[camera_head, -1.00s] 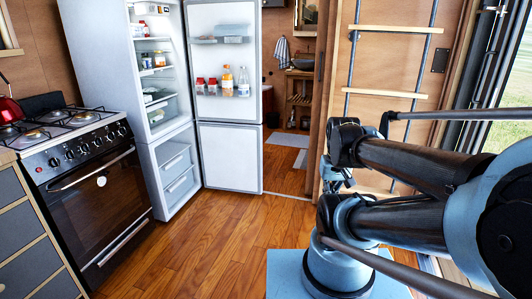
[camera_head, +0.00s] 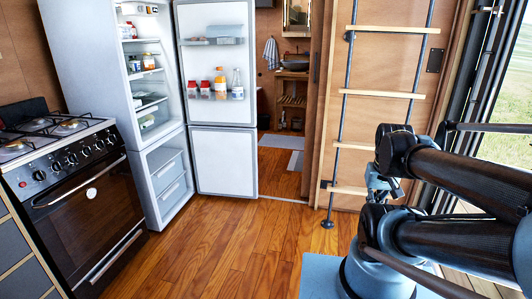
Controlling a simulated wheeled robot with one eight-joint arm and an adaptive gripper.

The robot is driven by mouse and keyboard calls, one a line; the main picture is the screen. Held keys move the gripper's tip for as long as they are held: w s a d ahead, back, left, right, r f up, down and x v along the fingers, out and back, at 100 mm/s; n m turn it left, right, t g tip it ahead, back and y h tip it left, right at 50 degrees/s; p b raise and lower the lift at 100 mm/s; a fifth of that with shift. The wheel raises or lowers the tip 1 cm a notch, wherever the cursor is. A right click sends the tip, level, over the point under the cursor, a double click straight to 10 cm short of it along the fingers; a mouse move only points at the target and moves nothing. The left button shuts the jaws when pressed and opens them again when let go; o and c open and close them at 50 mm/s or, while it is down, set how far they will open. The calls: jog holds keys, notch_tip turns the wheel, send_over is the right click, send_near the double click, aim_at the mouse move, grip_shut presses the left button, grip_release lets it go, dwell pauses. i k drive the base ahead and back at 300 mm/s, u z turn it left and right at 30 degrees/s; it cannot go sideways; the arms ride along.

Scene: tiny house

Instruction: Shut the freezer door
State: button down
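The freezer door (camera_head: 223,161) is the white lower door of the tall fridge-freezer (camera_head: 103,70) at the left. It stands wide open, swung out to the right of the cabinet. The open freezer compartment (camera_head: 166,180) shows translucent drawers, pushed in. The upper fridge door (camera_head: 216,112) is also open, above the freezer door, with bottles and jars on its shelves. My arm is folded at the right, well apart from both doors.
A black stove (camera_head: 84,205) stands left of the fridge. A ladder (camera_head: 382,93) leans by the wooden wall at the right. The wooden floor (camera_head: 215,250) before the freezer is clear. A doorway behind the doors shows a sink and a mat (camera_head: 284,141).

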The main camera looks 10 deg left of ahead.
aim_at(225, 158)
jog(key=i, duration=1)
